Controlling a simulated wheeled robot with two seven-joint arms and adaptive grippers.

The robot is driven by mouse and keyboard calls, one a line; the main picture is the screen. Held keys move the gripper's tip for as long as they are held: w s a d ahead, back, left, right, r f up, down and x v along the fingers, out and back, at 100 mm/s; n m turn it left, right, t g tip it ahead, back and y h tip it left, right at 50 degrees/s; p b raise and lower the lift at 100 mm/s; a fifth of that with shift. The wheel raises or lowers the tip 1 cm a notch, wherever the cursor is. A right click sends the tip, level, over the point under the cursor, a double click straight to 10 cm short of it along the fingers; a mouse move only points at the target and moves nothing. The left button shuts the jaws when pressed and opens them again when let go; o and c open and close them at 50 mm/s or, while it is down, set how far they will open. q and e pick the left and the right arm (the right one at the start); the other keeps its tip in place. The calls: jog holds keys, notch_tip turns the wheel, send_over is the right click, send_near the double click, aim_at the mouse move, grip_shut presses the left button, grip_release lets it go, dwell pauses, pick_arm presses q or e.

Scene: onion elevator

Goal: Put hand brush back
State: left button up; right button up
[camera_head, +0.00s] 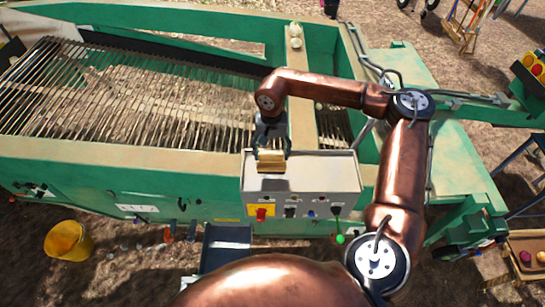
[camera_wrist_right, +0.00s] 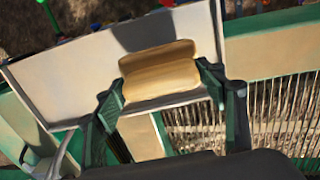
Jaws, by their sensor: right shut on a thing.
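A dark shadow lies on the box top beside the brush. I cannot tell whether the brush touches the box. Bristles are not visible. My left gripper is not in view.
The green machine with a bar-chain conveyor (camera_head: 130,100) fills the left and middle. The box front carries a red button (camera_head: 261,213) and knobs. A yellow bucket (camera_head: 68,240) stands on the ground at the lower left. The box top right of the brush is clear.

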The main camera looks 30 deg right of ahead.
aim_at(272, 159)
jog(key=shift+w+d+f, duration=0.15)
jog(key=shift+w+f, duration=0.05)
jog(key=shift+f, duration=0.05)
notch_tip(272, 159, down, 3)
jog(key=shift+w+d+p, duration=0.1)
jog(key=shift+d+p, duration=0.05)
jog(key=shift+p, duration=0.65)
jog(key=shift+f, duration=0.5)
jog(key=o, duration=1.1)
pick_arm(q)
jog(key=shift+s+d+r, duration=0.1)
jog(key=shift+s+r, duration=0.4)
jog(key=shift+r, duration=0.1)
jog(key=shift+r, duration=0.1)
pick_arm(e)
jog(key=shift+r, duration=0.15)
